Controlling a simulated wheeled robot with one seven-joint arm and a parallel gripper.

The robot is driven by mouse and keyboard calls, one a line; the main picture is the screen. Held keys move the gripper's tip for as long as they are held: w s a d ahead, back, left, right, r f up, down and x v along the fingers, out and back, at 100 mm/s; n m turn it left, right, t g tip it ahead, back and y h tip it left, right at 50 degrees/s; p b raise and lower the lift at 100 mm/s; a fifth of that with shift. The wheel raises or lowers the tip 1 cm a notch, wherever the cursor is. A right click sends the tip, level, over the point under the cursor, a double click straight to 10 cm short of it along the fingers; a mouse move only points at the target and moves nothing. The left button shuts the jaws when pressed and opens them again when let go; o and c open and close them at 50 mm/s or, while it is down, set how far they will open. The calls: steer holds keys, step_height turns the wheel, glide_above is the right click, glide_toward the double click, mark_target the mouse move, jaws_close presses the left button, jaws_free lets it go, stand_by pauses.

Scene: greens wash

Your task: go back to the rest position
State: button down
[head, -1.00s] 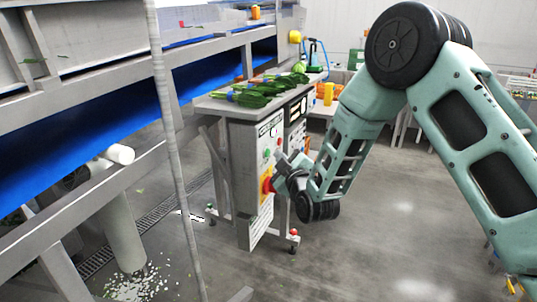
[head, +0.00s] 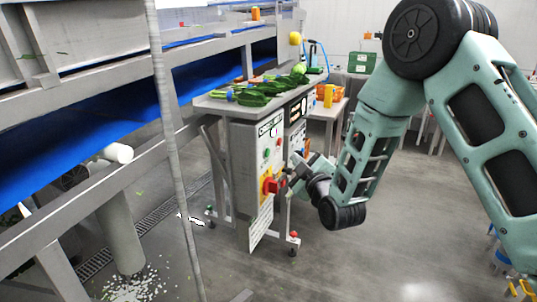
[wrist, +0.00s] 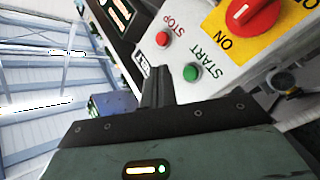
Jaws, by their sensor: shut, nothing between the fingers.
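My gripper (head: 289,174) is at the front of the grey control cabinet (head: 243,160), near the red rotary switch (head: 270,186) on its yellow plate. In the wrist view the shut fingers (wrist: 157,88) point toward the panel, below the red STOP button (wrist: 162,39) and left of the green START button (wrist: 190,73). The red switch (wrist: 252,12) shows at the upper right with ON lettering beside it. Nothing is between the fingers. I cannot tell the exact gap between fingertips and panel.
Leafy greens (head: 255,93) lie on the cabinet's top. A conveyor with a blue belt (head: 90,125) runs along the left. A thin grey post (head: 168,130) stands in front. Open floor (head: 370,260) lies right of the cabinet. Stools (head: 497,270) stand at the right edge.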

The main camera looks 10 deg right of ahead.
steer(key=s+a+r+m+g+y+p, duration=0.1)
steer(key=s+a+r+g+p, duration=0.15)
steer(key=s+a+g, duration=0.45)
steer(key=s+a+r+m+g+y+p, duration=0.1)
steer(key=s+a+r+g+p, duration=0.25)
steer(key=s, duration=0.55)
steer(key=s+d+r+m+g+h+p, duration=0.1)
steer(key=s+g, duration=0.3)
steer(key=s, duration=0.8)
steer(key=s+d+r+g+h+p, duration=0.2)
steer(key=s+g+h+p, duration=0.1)
steer(key=s, duration=0.9)
steer(key=shift+s+d+r+m+g, duration=0.2)
steer(key=shift+m+g, duration=0.2)
steer(key=shift+g, duration=0.15)
